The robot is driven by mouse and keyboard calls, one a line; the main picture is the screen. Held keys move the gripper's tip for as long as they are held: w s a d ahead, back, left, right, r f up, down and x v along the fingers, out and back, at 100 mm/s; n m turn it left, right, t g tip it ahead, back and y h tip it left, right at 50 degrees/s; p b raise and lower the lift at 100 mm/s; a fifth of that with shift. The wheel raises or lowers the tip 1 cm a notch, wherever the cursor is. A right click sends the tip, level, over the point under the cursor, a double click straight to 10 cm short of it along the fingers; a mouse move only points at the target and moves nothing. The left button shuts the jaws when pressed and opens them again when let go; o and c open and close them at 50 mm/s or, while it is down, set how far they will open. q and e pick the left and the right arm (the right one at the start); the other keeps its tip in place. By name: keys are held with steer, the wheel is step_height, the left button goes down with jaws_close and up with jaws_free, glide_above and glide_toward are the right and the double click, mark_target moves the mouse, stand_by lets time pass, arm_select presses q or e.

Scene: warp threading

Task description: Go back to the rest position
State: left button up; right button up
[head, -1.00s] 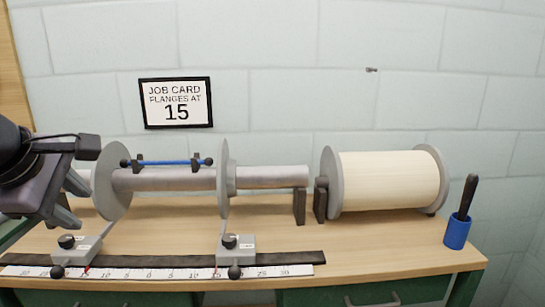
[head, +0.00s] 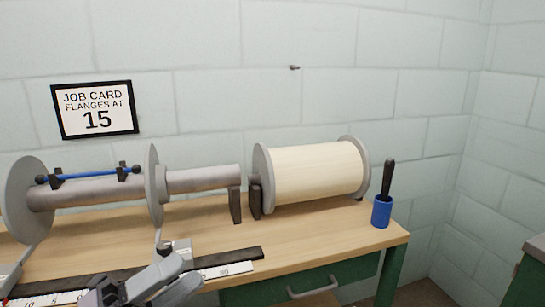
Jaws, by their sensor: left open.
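My left gripper (head: 186,276) shows at the bottom left of the head view, in front of the bench. Its two light grey fingers are apart and point right, with nothing seen between them. My right gripper is not in view.
A grey roller (head: 95,192) with two flanges (head: 154,185) and a blue rod (head: 88,174) stands on the wooden bench (head: 330,235). Right of it are a cream-wound spool (head: 315,172) and a blue cup (head: 382,212) with a dark-handled tool. A job card (head: 96,109) reads 15.

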arm_select(q)
steer(key=s+a+f+n+t+y, duration=0.1)
steer(key=a+f+n+t+y, duration=0.15)
steer(key=f+n+y, duration=0.8)
steer(key=a+f+n+t+y, duration=0.2)
steer(key=a+f+n+y, duration=0.3)
steer(key=f+n, duration=1)
steer(key=s+d+f+n+g+y, duration=0.1)
steer(key=s+f+n+g+y, duration=0.1)
steer(key=s+f+n+g, duration=0.4)
steer(key=s+r+m+t+p, duration=0.1)
steer(key=s+r+p, duration=0.2)
steer(key=p, duration=0.9)
step_height(320, 180, up, 4)
steer(key=shift+s+a+f+p, duration=0.25)
steer(key=shift+a+p, duration=0.05)
steer(key=shift+a, duration=0.1)
steer(key=shift+y, duration=0.25)
